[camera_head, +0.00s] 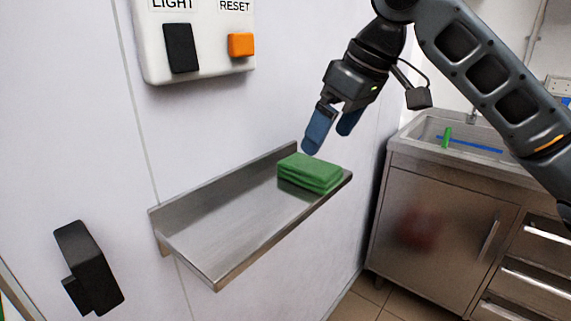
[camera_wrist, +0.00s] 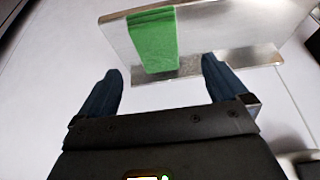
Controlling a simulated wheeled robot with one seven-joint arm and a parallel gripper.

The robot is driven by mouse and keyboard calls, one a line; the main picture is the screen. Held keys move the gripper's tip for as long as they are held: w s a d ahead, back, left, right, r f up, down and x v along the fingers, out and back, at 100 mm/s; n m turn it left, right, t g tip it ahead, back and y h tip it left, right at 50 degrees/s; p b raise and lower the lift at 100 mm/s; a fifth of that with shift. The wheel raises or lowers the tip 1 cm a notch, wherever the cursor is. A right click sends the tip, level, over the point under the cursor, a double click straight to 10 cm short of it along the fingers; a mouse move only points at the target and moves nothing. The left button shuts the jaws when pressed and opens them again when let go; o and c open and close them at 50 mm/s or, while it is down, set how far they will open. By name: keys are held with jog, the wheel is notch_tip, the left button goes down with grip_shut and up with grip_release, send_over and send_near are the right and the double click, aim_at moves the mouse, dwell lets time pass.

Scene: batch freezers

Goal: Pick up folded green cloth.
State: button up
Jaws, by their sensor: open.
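The folded green cloth (camera_head: 310,173) lies flat on the far right end of a steel wall shelf (camera_head: 225,222) in the head view. In the wrist view the green cloth (camera_wrist: 154,40) shows ahead of the fingers, between their lines but beyond the tips. My gripper (camera_head: 330,138) is open and empty, with two blue fingers pointing down just above and behind the cloth. In the wrist view my gripper (camera_wrist: 162,82) has its fingers wide apart with nothing between them. The fingers appear apart from the cloth.
The shelf has a raised back edge along the wall and is otherwise bare. A panel (camera_head: 195,40) with a black switch and an orange button hangs above it. A black handle (camera_head: 88,268) is at lower left. A steel sink cabinet (camera_head: 440,215) stands to the right.

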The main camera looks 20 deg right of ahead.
aim_at(311, 165)
jog(key=shift+w, duration=0.25)
jog(key=shift+w+f, duration=0.15)
jog(key=shift+w, duration=0.05)
jog(key=x, duration=0.7)
jog(key=shift+f, duration=0.1)
jog(key=shift+c, duration=0.3)
jog(key=c, duration=1.1)
